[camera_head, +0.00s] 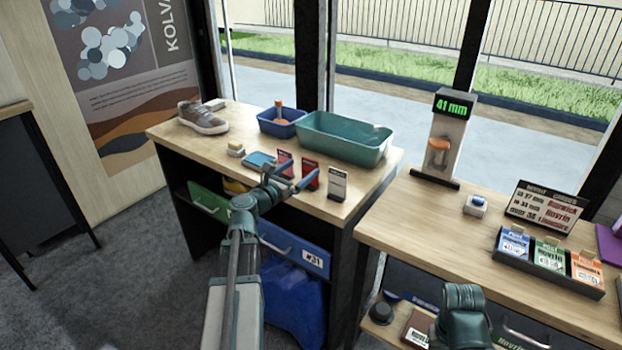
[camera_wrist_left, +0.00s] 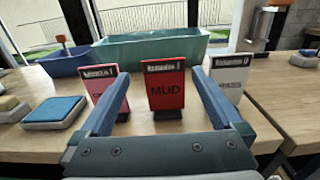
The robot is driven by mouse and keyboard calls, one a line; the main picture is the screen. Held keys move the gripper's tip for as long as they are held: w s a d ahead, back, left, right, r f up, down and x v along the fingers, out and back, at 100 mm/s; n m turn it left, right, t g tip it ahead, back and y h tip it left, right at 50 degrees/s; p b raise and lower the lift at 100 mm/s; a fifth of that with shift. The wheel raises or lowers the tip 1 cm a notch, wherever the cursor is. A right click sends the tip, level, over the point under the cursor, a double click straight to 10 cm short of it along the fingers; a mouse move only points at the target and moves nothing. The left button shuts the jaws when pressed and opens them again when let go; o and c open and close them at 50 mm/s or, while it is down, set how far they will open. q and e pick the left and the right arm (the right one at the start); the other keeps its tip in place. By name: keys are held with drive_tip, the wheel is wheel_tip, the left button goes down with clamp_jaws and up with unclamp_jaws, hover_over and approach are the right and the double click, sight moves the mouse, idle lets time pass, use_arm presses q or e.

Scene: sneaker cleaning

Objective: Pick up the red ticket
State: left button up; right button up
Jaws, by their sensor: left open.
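Two red tickets stand upright on dark bases near the front of the left table. One, marked MUD in the wrist view (camera_wrist_left: 165,88), is the right-hand red ticket in the head view (camera_head: 311,173). The other red ticket (camera_head: 284,161) stands to its left and is partly covered by a finger in the wrist view (camera_wrist_left: 98,84). My left gripper (camera_head: 291,174) is open and empty, with the MUD ticket framed between its fingers in the wrist view; whether it is fully between them I cannot tell. My right gripper's fingers are not visible.
A white ticket (camera_head: 337,184) stands close to the right of the MUD ticket. A teal tub (camera_head: 345,138) and blue bin (camera_head: 281,128) are behind. A blue pad (camera_head: 258,160), sponge block (camera_head: 236,149) and sneaker (camera_head: 203,118) lie left. A second table (camera_head: 440,232) stands right.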

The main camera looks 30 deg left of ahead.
sight(310, 162)
use_arm(q)
drive_tip(key=shift+w+d, duration=0.2)
drive_tip(key=shift+w, duration=1.1)
drive_tip(key=shift+w+d, duration=0.15)
drive_tip(key=shift+w, duration=1.1)
drive_tip(key=shift+w+d, duration=0.2)
drive_tip(key=shift+w, duration=1.1)
drive_tip(key=shift+s+r, duration=0.1)
clamp_jaws()
